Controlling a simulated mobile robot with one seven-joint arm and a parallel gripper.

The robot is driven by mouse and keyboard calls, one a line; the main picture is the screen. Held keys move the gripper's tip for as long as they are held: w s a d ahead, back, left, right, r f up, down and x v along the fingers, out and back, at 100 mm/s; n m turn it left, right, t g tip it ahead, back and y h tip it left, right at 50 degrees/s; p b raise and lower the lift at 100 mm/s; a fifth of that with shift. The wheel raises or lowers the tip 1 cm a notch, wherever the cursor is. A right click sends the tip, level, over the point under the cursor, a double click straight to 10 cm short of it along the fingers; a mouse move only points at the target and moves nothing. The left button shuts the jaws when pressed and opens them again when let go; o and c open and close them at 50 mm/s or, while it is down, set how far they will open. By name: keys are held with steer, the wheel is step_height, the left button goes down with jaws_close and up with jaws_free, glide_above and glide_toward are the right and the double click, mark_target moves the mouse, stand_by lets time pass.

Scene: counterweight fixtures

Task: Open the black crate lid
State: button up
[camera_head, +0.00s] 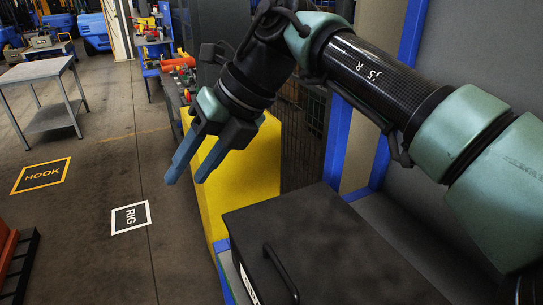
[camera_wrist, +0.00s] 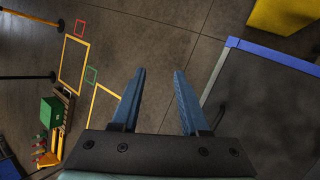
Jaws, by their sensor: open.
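The black crate lid (camera_head: 330,250) is a flat dark panel at the lower right in the head view. It lies closed on the crate, which stands on a blue-framed bench. A black bar handle (camera_head: 281,272) runs along its left front part. In the wrist view, a dark surface edged in blue (camera_wrist: 265,110) lies right of the fingers; I cannot tell whether it is the lid. My gripper (camera_head: 187,180) has two blue fingers, spread apart and empty. It is above and to the left of the lid, touching nothing. The fingers also show in the wrist view (camera_wrist: 158,95).
A yellow block (camera_head: 240,180) stands just behind the crate. A blue frame with grey panels (camera_head: 340,140) rises behind the bench. A grey metal table (camera_head: 45,90) is at the far left. Open floor with HOOK (camera_head: 40,175) and RIG (camera_head: 130,217) markings lies left.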

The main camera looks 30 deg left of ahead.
mark_target(279, 263)
steer(key=w+d+f+m+t+h, duration=0.1)
steer(key=w+d+h, duration=0.15)
steer(key=d, duration=0.45)
steer(key=w+d+f+m+h, duration=0.1)
steer(key=w+d+f+h, duration=0.15)
steer(key=d, duration=0.45)
steer(key=f, duration=0.4)
steer(key=s+a+f+p, duration=0.1)
steer(key=f, duration=0.2)
steer(key=s+f+p, duration=0.1)
steer(key=f, duration=0.3)
steer(key=shift+a+f, duration=0.25)
steer(key=shift+f, duration=0.05)
jaws_close()
